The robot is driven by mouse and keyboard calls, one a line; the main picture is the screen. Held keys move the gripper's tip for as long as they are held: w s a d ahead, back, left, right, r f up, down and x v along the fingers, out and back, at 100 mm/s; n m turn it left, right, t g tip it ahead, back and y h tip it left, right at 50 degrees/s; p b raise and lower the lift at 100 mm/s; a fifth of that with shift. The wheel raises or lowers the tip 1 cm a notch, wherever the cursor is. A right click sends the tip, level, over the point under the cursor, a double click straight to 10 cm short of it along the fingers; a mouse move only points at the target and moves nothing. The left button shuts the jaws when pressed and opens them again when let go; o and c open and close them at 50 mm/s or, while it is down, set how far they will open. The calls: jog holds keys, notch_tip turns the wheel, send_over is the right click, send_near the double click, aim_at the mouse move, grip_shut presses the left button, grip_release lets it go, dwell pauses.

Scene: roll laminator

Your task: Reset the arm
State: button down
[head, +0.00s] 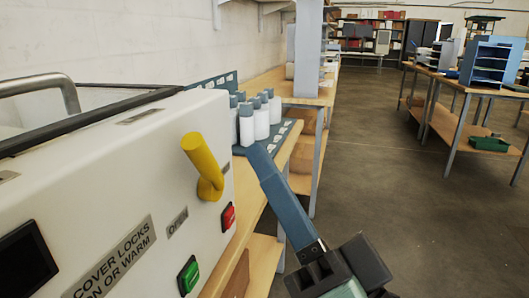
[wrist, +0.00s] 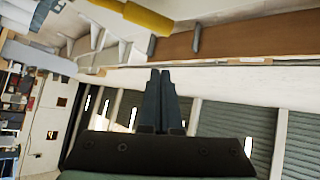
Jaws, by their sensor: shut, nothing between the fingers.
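My gripper (head: 262,165) reaches up and away from the lower right in the head view, its long blue-grey fingers together and empty. In the wrist view my gripper (wrist: 160,75) shows its two fingers side by side. The roll laminator (head: 120,180) is the white machine at the left. It carries a yellow lever handle (head: 203,165), a red button (head: 228,217), a green button (head: 188,276) and a dark screen (head: 24,262). My gripper is to the right of the lever and apart from it. The yellow handle also shows at the top of the wrist view (wrist: 140,14).
White bottles with grey caps (head: 262,115) stand on a blue-grey mat (head: 285,132) on the wooden bench beyond my fingers. A grey post (head: 308,50) rises behind them. Benches with blue shelf units (head: 487,65) stand at the right. The floor (head: 390,190) between is clear.

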notch_tip(320, 180, up, 39)
jog(key=s+a+n+t+h+p, duration=0.1)
jog(key=t+h+p, duration=0.5)
jog(key=p, duration=1.8)
jog(key=s+n+h, duration=0.1)
jog(key=n+h, duration=0.1)
jog(key=h, duration=0.4)
jog(key=shift+s+a+n+p, duration=0.2)
jog(key=shift+n+p, duration=0.1)
jog(key=shift+n, duration=0.1)
jog(key=shift+r, duration=0.1)
